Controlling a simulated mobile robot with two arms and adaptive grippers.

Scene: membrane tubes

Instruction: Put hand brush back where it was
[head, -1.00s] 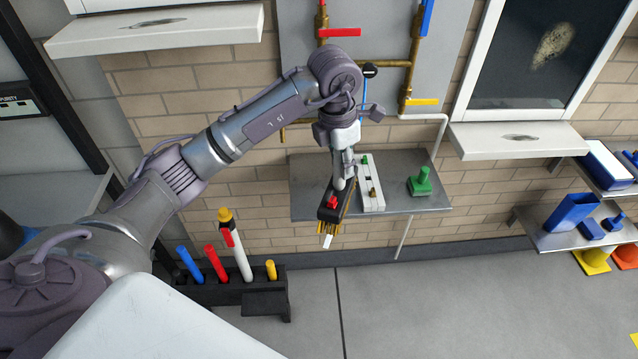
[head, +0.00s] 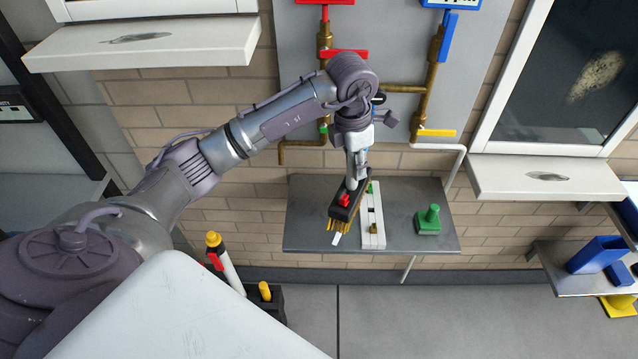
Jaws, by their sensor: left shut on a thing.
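The hand brush (head: 346,208), a dark block with a red piece on top and yellow bristles below, is in my left gripper (head: 352,184). The gripper points down and is shut on it. The brush appears over the front part of the grey wall shelf (head: 305,215), left of a white slotted block (head: 373,230). I cannot tell whether it touches the shelf or hangs above it. My right gripper is not in view.
A green stamp-like object (head: 428,222) stands on the shelf's right side. The shelf's left part is bare. Brass pipes (head: 425,100) with valve handles are on the wall behind. A rack of tubes (head: 265,300) stands low at left. Blue containers (head: 597,255) sit on a right shelf.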

